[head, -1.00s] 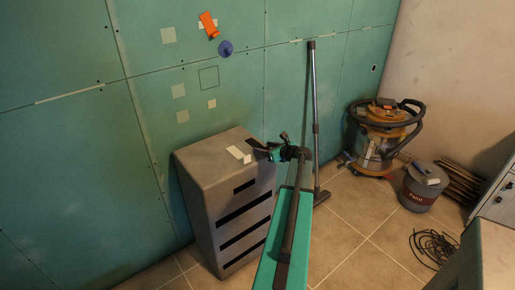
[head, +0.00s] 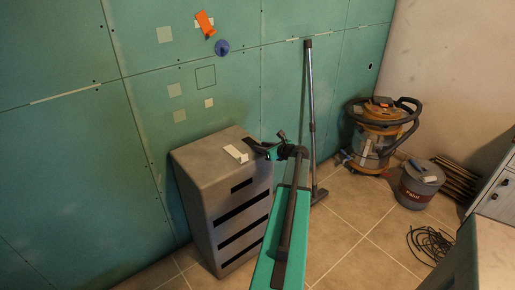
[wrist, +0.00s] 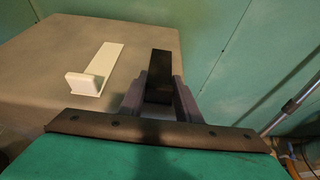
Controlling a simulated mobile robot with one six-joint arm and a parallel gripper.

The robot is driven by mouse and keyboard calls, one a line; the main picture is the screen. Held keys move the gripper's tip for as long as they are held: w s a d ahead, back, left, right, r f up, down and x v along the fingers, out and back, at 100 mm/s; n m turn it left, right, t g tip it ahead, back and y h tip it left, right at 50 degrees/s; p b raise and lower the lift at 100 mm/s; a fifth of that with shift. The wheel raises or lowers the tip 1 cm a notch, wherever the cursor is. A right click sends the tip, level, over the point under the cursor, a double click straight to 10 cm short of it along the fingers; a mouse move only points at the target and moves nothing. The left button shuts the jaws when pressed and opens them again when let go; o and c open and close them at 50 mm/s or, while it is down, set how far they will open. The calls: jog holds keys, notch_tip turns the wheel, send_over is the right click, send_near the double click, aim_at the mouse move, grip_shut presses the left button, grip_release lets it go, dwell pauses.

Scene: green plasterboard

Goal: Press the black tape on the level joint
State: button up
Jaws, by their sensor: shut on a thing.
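My gripper (wrist: 160,100) is shut on a black block-shaped piece, the black tape (wrist: 161,68), which stands up between its two fingers. In the head view my gripper (head: 262,149) is above the right back part of the grey cabinet's top (head: 205,152), beside a pale L-shaped piece (head: 236,153). That pale piece lies left of my gripper in the wrist view (wrist: 98,68). The level joint (head: 160,70) is a thin line running across the green plasterboard wall, well above the cabinet. The black tape is apart from it.
An orange piece (head: 205,24) and a blue disc (head: 221,47) are on the wall near the joint. A vacuum pipe (head: 311,120) leans on the wall right of my arm. The vacuum (head: 378,135) and paint bucket (head: 419,184) stand right. Tiled floor between is clear.

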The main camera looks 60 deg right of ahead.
jog(key=shift+r+b, duration=0.3)
jog(key=shift+r, duration=1.35)
jog(key=s+a+r+b, duration=0.1)
jog(key=s+a, duration=0.2)
jog(key=s, duration=0.4)
jog(key=s+a+b, duration=0.2)
jog(key=s+a, duration=0.1)
jog(key=s, duration=0.5)
jog(key=shift+r, duration=0.35)
jog(key=shift+a, duration=0.1)
